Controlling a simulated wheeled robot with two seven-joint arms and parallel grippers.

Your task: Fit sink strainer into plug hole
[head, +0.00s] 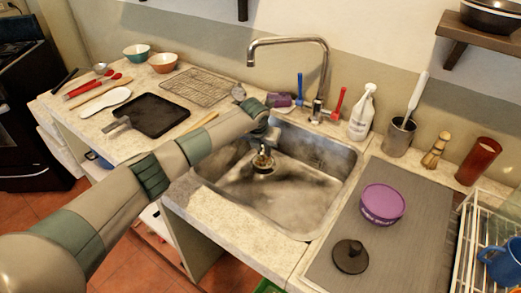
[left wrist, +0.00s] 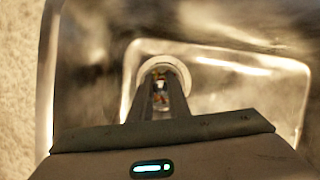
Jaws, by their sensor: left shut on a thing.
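The metal sink (head: 290,205) is set into the worktop, its basin stained. My left gripper (head: 263,150) reaches into it from the left, pointing down, shut on the sink strainer (head: 263,164). In the left wrist view the strainer's pale round rim (left wrist: 164,63) shows around and beyond the fingertips (left wrist: 160,85). The strainer is over the basin floor; I cannot tell whether it touches it. The plug hole cannot be made out, and the strainer and gripper may hide it. My right gripper is not in view.
The tap (head: 290,41) stands behind the sink. A spray bottle (head: 362,112) and a metal pot (head: 399,137) stand at the back right. On the grey mat (head: 415,215) are a purple tub (head: 382,204) and a black plug (head: 350,257). A black tray (head: 150,115) lies left.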

